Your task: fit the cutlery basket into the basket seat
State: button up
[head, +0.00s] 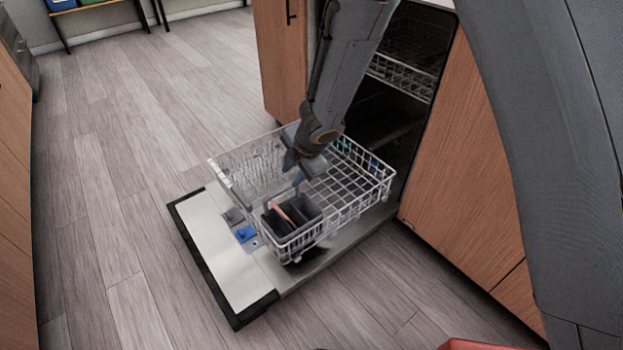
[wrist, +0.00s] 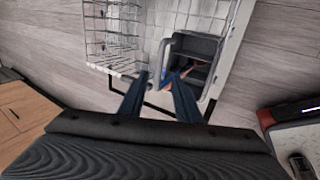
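The cutlery basket (head: 306,212) is dark grey, with compartments and a pale grey loop handle. It stands upright at the near corner of the pulled-out lower rack (head: 365,178), and a pinkish utensil leans in it. It also shows in the wrist view (wrist: 205,47), right of centre. My gripper (head: 296,174) is just above the basket's handle. In the wrist view, my gripper's (wrist: 160,80) two fingers are apart, with the handle (wrist: 165,58) at the gap between them. I cannot tell whether they touch it. The basket seat cannot be made out separately from the rack.
The dishwasher door (head: 225,255) lies open flat under the rack, with a blue dispenser (head: 245,233) on it. White plate tines (head: 255,172) fill the rack's left side. Wooden cabinets (head: 470,180) flank the opening. The floor (head: 110,180) to the left is clear.

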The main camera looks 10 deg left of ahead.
jog(key=s+d+r+m+t+h, duration=0.2)
jog(key=s+d+r+m+h, duration=0.15)
jog(key=d+r+m, duration=0.95)
jog(key=s+d+r+m+g, duration=0.2)
jog(key=s+d+r+m, duration=0.1)
jog(key=s, duration=0.7)
jog(key=s+d+r+m+g, duration=0.3)
jog(key=s+d+m, duration=0.2)
jog(key=s, duration=0.6)
jog(key=shift+s+d+m, duration=0.3)
jog(key=shift+m, duration=0.6)
jog(key=d+r+m+p, duration=0.5)
jog(key=d+r+p, duration=1)
jog(key=r+p, duration=0.4)
jog(key=p, duration=0.5)
jog(key=shift+s, duration=0.4)
jog(key=shift+d+h, duration=0.1)
jog(key=shift+h, duration=0.15)
